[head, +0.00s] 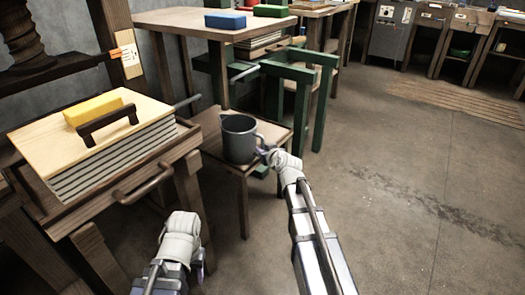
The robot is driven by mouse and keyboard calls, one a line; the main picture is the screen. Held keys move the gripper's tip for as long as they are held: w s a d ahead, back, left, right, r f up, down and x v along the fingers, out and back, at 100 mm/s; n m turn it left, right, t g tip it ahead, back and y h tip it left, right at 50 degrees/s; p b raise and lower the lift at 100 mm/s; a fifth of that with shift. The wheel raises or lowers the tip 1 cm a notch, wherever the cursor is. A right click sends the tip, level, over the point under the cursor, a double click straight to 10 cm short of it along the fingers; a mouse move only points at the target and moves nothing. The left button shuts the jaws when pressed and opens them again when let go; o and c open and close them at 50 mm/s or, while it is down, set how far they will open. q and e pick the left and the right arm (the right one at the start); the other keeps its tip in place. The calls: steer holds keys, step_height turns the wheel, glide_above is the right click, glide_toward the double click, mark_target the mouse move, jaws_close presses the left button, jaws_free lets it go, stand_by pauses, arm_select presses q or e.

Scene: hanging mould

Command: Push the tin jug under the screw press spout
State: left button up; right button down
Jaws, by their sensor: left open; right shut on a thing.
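The dark grey tin jug (238,140) stands upright on a small wooden stool (211,140), its handle toward the right. My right gripper (266,151) is at the jug's handle side, shut on what looks like the handle; the fingers are small and partly hidden. My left gripper (199,259) is low in front of the press, apart from the jug, open, with its fingers mostly hidden by the wrist. The screw press (20,35) stands at the left. A short grey pipe (187,102), possibly its spout, sticks out above the stool, left of the jug.
A board (75,140) with a yellow block (93,110) tops a layered stack on the press bed, which has a side handle (145,187). Green trestles (296,90) stand behind the stool. A table (180,20) is at the back. Open floor lies right.

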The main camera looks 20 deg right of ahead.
stand_by(0.4)
steer(key=shift+w+a, duration=1.9)
steer(key=shift+w, duration=0.65)
steer(key=shift+w+a, duration=1.95)
steer(key=shift+w, duration=0.55)
steer(key=shift+w+a, duration=1.9)
steer(key=shift+w, duration=0.65)
steer(key=c, duration=0.8)
jaws_free()
steer(key=shift+o, duration=0.2)
